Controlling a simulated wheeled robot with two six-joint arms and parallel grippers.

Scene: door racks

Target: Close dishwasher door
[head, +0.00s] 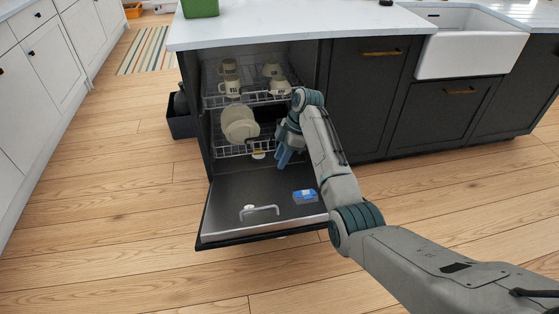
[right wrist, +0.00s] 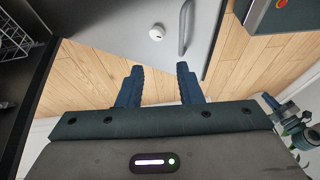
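The dishwasher (head: 215,110) stands open under the counter. Its door (head: 232,195) is folded down, nearly level, just above the floor, with a curved handle bar (head: 262,209) on its upward face. My right gripper (head: 284,158) is over the inner part of the door, in front of the racks; whether it touches anything is unclear. In the right wrist view its two blue fingers (right wrist: 161,84) are apart with nothing between them. The door's grey face (right wrist: 110,22) and handle bar (right wrist: 186,28) also show there. My left gripper does not show in the head view.
The upper rack holds cups (head: 231,87) and the lower rack (head: 228,149) holds pale plates (head: 238,123). A dark bin (head: 181,122) stands left of the dishwasher. Wooden floor in front is clear.

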